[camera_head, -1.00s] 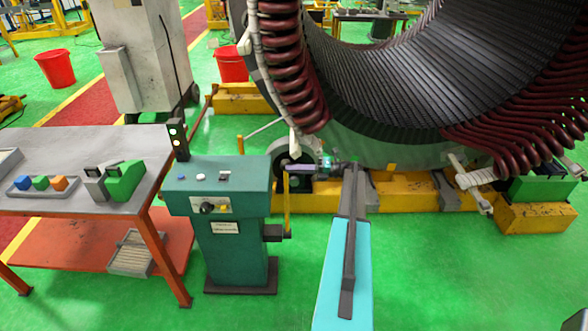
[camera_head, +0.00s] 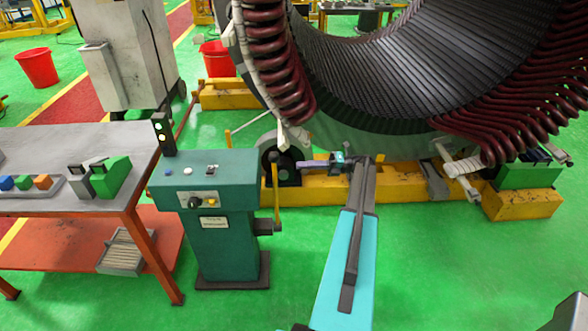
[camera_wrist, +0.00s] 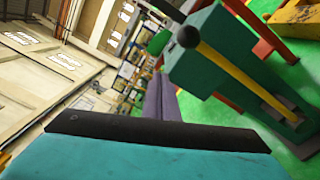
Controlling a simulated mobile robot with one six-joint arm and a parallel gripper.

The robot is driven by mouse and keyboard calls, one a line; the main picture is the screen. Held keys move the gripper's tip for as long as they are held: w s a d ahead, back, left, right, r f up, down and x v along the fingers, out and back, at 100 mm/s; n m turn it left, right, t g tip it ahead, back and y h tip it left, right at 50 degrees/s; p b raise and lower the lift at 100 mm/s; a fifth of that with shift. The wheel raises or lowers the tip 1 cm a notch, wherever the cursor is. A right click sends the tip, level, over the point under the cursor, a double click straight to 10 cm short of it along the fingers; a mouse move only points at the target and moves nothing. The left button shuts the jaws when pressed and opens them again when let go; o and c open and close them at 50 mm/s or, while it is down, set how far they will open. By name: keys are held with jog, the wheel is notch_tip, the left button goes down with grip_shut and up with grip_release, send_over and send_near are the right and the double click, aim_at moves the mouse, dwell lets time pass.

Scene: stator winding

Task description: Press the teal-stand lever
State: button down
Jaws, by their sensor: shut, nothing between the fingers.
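The teal stand (camera_head: 229,240) is upright at centre left in the head view. Its yellow lever (camera_head: 276,195) stands near vertical on its right side, with a black knob (camera_head: 273,156) on top. My gripper (camera_head: 300,165) is shut and empty, its purplish fingers just right of the knob in the picture, with a visible gap. In the wrist view, my gripper's fingers (camera_wrist: 160,100) point away, left of the stand (camera_wrist: 213,45). The lever (camera_wrist: 235,70) crosses the stand's side there, its knob (camera_wrist: 188,37) right of the fingers. Depth between fingers and lever is hard to judge.
A grey-topped table (camera_head: 90,200) with coloured blocks stands left of the stand. The large stator (camera_head: 400,70) rests on a yellow base (camera_head: 330,190) behind my arm. A small signal light post (camera_head: 163,134) rises beside the stand. Green floor is clear in front.

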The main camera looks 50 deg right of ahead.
jog(key=shift+v, duration=0.95)
jog(key=w+a+f+n+g+b, duration=0.1)
jog(key=w+a+f+n+g, duration=0.15)
jog(key=a+f, duration=0.65)
jog(key=w+a+f+n+g+b, duration=0.1)
jog(key=w+a+f+n+g, duration=0.25)
jog(key=a, duration=0.95)
jog(key=s+a+f+n+g+h+b, duration=0.1)
jog(key=s+a+f+n+g, duration=0.3)
jog(key=a+f, duration=0.45)
jog(key=s+a+f+n+g+h, duration=0.1)
jog(key=s+a+f+n, duration=0.35)
jog(key=a, duration=0.65)
jog(key=s+a+f+n+g+h+b, duration=0.2)
jog(key=s+a+f+n+g+h, duration=0.25)
jog(key=s+a+f+n, duration=0.65)
jog(key=s+a+f+n+g+h, duration=0.1)
jog(key=s+a+n+h, duration=0.1)
jog(key=s+n, duration=0.5)
jog(key=s+a+f+n+g+h+b, duration=0.1)
jog(key=s+f+n+h, duration=0.1)
jog(key=s+n+h, duration=0.3)
jog(key=s+n, duration=0.2)
jog(key=s, duration=0.1)
jog(key=shift+s+a+g, duration=0.25)
jog(key=shift+a+g, duration=0.1)
jog(key=shift+a, duration=0.05)
